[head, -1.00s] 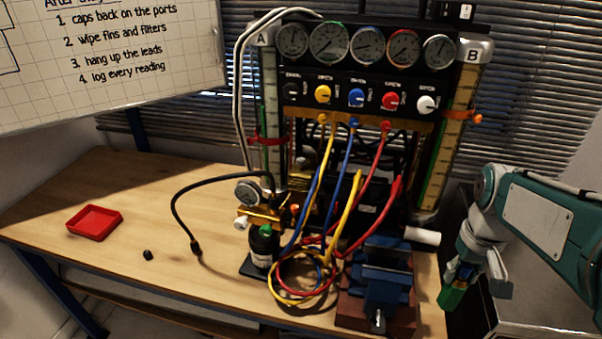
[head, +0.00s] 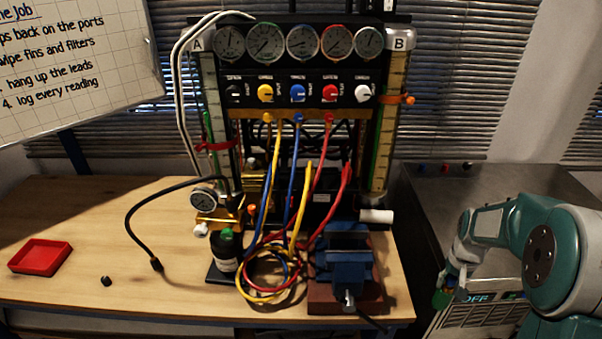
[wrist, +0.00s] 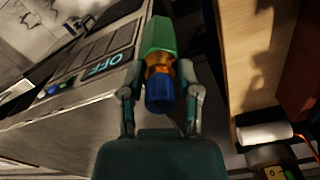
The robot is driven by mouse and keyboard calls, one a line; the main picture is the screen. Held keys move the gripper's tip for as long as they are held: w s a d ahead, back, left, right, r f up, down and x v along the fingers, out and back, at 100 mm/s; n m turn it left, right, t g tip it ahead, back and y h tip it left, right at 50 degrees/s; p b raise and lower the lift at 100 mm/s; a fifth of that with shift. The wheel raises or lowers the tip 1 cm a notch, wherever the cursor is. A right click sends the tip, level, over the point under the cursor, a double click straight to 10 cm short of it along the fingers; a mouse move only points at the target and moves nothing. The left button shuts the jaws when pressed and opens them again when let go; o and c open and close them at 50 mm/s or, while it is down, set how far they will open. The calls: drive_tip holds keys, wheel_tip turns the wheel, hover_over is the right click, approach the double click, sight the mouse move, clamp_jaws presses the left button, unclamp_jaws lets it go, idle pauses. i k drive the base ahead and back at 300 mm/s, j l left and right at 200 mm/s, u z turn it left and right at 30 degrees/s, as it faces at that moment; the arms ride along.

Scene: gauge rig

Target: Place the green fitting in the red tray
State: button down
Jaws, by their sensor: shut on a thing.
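The green fitting (wrist: 159,36) has a green end, a brass middle and a blue end. My gripper (wrist: 161,92) is shut on it around the brass and blue part, as the wrist view shows. In the head view my gripper (head: 449,285) is at the far right, past the table's right end and in front of a grey cabinet. Only a little of the green fitting (head: 440,299) shows there. The red tray (head: 40,257) lies at the left of the wooden table, and I see nothing in it.
The gauge rig (head: 300,90) stands at the table's back. A blue vice (head: 345,265), looped hoses (head: 270,278) and a black bottle (head: 226,252) lie between my gripper and the tray. A black cap (head: 106,281) is near the tray. The grey cabinet (head: 490,200) stands right.

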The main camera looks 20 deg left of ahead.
sight(43, 258)
drive_tip(key=k+j+z, duration=0.15)
drive_tip(key=z, duration=0.2)
drive_tip(key=k+j+z, duration=0.15)
drive_tip(key=z, duration=0.2)
drive_tip(key=k+j+z, duration=0.1)
drive_tip(key=z, duration=0.3)
drive_tip(key=k+j+z, duration=0.15)
drive_tip(key=z, duration=0.2)
drive_tip(key=k+z, duration=0.7)
drive_tip(key=k+j+u, duration=0.2)
drive_tip(key=k, duration=0.2)
drive_tip(key=k+j+u, duration=0.1)
drive_tip(key=k+u, duration=0.15)
drive_tip(key=k, duration=0.2)
drive_tip(key=k+j+u, duration=0.1)
drive_tip(key=u, duration=0.25)
drive_tip(key=k+j+u, duration=0.2)
drive_tip(key=u, duration=0.15)
drive_tip(key=k+j+u, duration=0.2)
drive_tip(key=u, duration=0.2)
